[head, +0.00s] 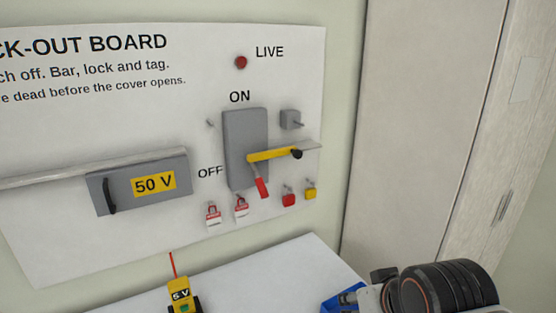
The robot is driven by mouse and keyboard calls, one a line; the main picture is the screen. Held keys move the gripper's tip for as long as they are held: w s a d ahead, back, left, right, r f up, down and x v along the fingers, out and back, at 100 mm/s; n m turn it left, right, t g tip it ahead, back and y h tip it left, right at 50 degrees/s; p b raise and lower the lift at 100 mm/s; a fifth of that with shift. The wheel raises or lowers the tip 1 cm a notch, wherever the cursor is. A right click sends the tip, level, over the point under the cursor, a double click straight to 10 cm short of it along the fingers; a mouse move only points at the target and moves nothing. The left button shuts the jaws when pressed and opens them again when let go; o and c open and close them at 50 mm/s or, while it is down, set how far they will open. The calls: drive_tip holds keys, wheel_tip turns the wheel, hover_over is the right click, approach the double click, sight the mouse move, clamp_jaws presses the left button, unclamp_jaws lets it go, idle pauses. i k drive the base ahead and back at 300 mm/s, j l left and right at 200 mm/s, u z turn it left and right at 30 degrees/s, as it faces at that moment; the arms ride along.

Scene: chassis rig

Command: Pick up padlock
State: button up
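Two small padlocks hang side by side on the lock-out board (60,240), below and right of the grey switch box. One is a red padlock (289,200), the other a yellow padlock (310,193). Both look free of my arm. Two red-and-white tags (213,216) hang just left of them. The switch's red handle (262,187) points down, below the OFF level. A yellow bar (272,155) with a black knob lies across the switch box. Dark round parts at the bottom right look like my arm; I see no gripper fingers.
A white table top (285,265) stands below the board. On it are a yellow 5 V tester (181,295) with a red lead and a partly hidden blue object (343,299). A grey 50 V cover (135,180) with a black handle protrudes from the board. A door or cabinet stands right.

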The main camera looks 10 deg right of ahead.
sight(288, 200)
drive_tip(key=k, duration=0.35)
drive_tip(key=k+u, duration=0.1)
drive_tip(key=u, duration=0.3)
drive_tip(key=k+u, duration=0.1)
drive_tip(key=u, duration=0.3)
drive_tip(key=k+u, duration=0.1)
drive_tip(key=u, duration=0.3)
drive_tip(key=l+u, duration=0.3)
drive_tip(key=l, duration=2.95)
